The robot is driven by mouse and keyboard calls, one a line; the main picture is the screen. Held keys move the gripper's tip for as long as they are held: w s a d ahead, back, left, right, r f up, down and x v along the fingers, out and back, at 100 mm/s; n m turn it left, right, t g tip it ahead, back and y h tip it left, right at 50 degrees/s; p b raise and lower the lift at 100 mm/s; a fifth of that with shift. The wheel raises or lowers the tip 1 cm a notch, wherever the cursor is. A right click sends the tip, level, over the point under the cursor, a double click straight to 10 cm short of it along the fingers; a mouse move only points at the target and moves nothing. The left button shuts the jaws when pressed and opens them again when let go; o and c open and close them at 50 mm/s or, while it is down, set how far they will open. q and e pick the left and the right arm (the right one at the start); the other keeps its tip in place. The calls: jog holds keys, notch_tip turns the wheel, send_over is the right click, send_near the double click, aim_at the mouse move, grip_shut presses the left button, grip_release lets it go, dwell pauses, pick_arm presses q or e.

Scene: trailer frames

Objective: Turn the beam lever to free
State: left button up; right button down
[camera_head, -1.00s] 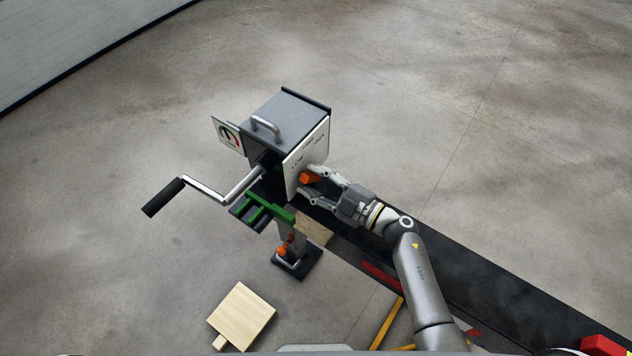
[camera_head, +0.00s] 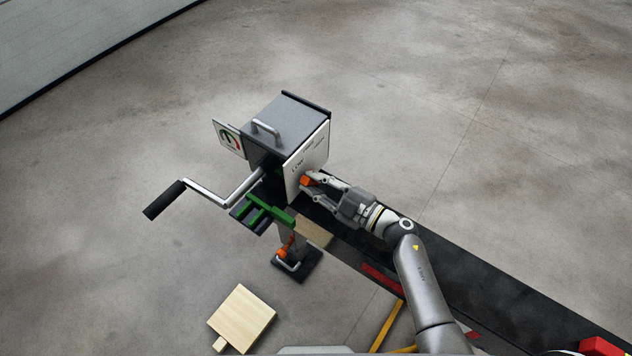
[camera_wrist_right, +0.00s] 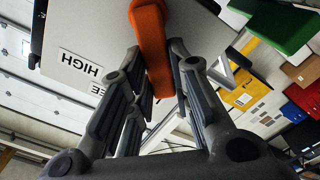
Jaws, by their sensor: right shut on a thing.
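The orange beam lever (camera_head: 305,181) sits on the white panel (camera_head: 313,155) of the grey box. My right gripper (camera_head: 309,187) is at this panel with its fingers shut on the lever. In the right wrist view the orange lever (camera_wrist_right: 152,45) runs down between the fingers of the right gripper (camera_wrist_right: 158,75). My left gripper is not in view.
The box (camera_head: 290,118) has a top handle, a round gauge sign (camera_head: 229,138) and a crank with a black grip (camera_head: 164,200) reaching left. A green bracket (camera_head: 268,208) and an orange-handled clamp (camera_head: 286,247) are below. A wooden board (camera_head: 243,316) lies at lower left.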

jog(key=m+p, duration=0.1)
jog(key=p, duration=0.1)
jog(key=w+r+m+p, duration=0.1)
jog(key=m+p, duration=0.1)
jog(key=shift+d+r, duration=0.1)
jog(key=shift+d, duration=0.3)
jog(key=m, duration=0.1)
jog(key=m+p, duration=0.1)
jog(key=p, duration=0.1)
jog(key=shift+w+d+m, duration=0.25)
jog(key=shift+w+m, duration=0.1)
jog(key=shift+m, duration=0.05)
jog(key=shift+w+d+m+p, duration=0.15)
jog(key=shift+w+m+p, duration=0.1)
jog(key=shift+m, duration=0.4)
jog(key=shift+w+d+m+p, duration=0.15)
jog(key=shift+m+p, duration=0.05)
jog(key=shift+m, duration=0.45)
jog(key=c, duration=1.3)
grip_release()
jog(key=shift+d, duration=0.1)
